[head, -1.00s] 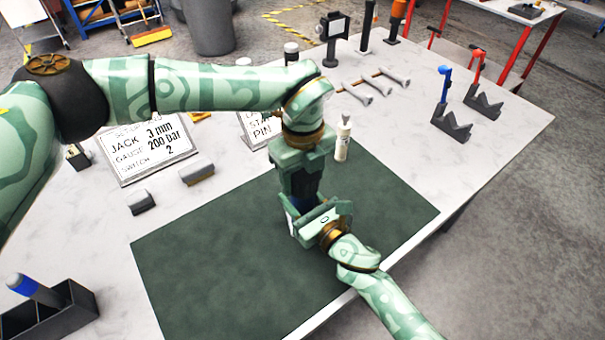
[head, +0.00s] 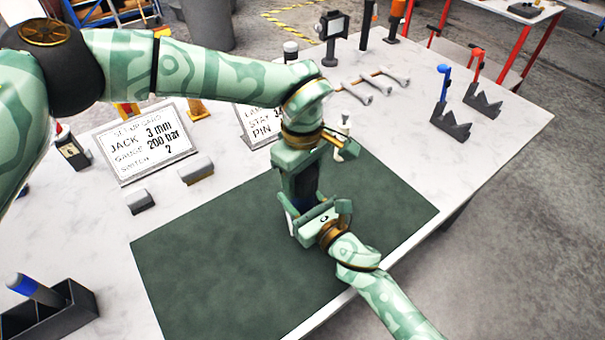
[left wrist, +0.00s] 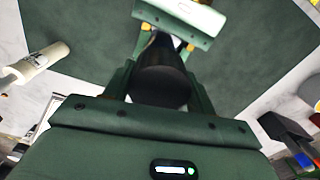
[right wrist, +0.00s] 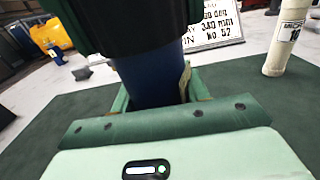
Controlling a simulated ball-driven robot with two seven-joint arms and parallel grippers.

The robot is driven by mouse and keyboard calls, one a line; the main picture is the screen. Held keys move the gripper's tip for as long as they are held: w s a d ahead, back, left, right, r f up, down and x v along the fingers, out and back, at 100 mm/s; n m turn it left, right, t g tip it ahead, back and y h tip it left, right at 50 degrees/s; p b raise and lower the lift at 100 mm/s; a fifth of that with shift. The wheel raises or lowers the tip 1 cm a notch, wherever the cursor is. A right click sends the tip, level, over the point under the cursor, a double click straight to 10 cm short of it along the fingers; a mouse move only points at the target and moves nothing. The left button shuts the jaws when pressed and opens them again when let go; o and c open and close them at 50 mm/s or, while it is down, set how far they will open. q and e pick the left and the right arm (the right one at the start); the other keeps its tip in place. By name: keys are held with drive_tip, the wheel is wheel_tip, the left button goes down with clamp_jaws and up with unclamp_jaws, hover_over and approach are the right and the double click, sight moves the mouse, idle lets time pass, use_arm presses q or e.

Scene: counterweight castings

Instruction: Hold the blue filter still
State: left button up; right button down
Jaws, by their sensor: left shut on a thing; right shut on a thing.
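The blue filter shows as a dark blue cylinder (right wrist: 150,82) in the right wrist view and a black round end (left wrist: 161,84) in the left wrist view. It stands about upright over the green mat (head: 215,265); in the head view the grippers mostly hide it. My left gripper (head: 303,196) points down from above and is shut on the filter's upper, black part. My right gripper (head: 315,212) comes from the front right and is shut on the blue body lower down. Whether the filter touches the mat is hidden.
Behind the grippers stand a white bottle (head: 342,142) and a sign card (head: 145,142). Two grey blocks, one of them (head: 196,169), lie left of the mat. A dark bin (head: 50,318) holds a blue-topped tool at front left. The mat's left part is clear.

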use_arm(q)
drive_tip(key=o, duration=1.2)
drive_tip(key=shift+c, duration=0.2)
drive_tip(key=shift+r, duration=0.1)
wheel_tip(320, 180, up, 12)
drive_tip(key=shift+w+a, duration=0.1)
use_arm(e)
drive_tip(key=c, duration=0.6)
unclamp_jaws()
drive_tip(key=shift+c, duration=0.2)
use_arm(q)
drive_tip(key=shift+f+b, duration=0.35)
drive_tip(key=shift+f, duration=0.2)
use_arm(e)
drive_tip(key=v, duration=1.5)
drive_tip(key=shift+s+d, duration=0.45)
drive_tip(key=shift+s, duration=0.1)
